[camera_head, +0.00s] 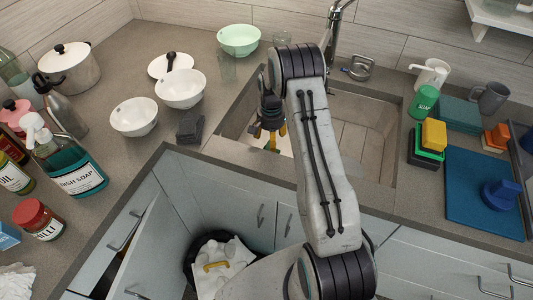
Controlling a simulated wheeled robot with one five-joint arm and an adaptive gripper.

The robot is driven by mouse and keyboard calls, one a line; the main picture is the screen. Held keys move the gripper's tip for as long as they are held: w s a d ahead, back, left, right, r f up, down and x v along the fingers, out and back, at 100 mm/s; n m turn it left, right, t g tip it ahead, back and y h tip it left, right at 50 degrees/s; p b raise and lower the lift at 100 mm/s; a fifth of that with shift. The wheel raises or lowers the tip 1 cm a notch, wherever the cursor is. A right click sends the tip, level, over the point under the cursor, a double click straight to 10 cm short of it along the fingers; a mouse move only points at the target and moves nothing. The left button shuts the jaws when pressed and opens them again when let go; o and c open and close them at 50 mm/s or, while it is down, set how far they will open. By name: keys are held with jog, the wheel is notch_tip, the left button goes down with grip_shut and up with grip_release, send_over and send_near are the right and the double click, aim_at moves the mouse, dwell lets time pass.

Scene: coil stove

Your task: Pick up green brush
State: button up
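My gripper (270,130) hangs over the left part of the sink (345,142), pointing down, with yellowish parts at its end. My arm hides part of it, and I cannot tell whether its fingers are open or shut. Just below it lies something pale with small green and orange bits, mostly covered, which I cannot identify. No green brush shows clearly. Other green things are a green soap container (424,102) right of the sink and a green block (430,148) in the stack under a yellow sponge (433,134).
Bowls (181,89), a dark grey block (190,126) and a dish soap bottle (77,166) stand left of the sink. The faucet (335,40) rises behind it. A blue mat (480,190) lies at right. A cabinet door (160,245) stands open below.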

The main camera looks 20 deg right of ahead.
jog(key=shift+d+f+p, duration=0.2)
jog(key=shift+f+p, duration=0.7)
jog(key=shift+f, duration=2.1)
jog(key=c, duration=1.3)
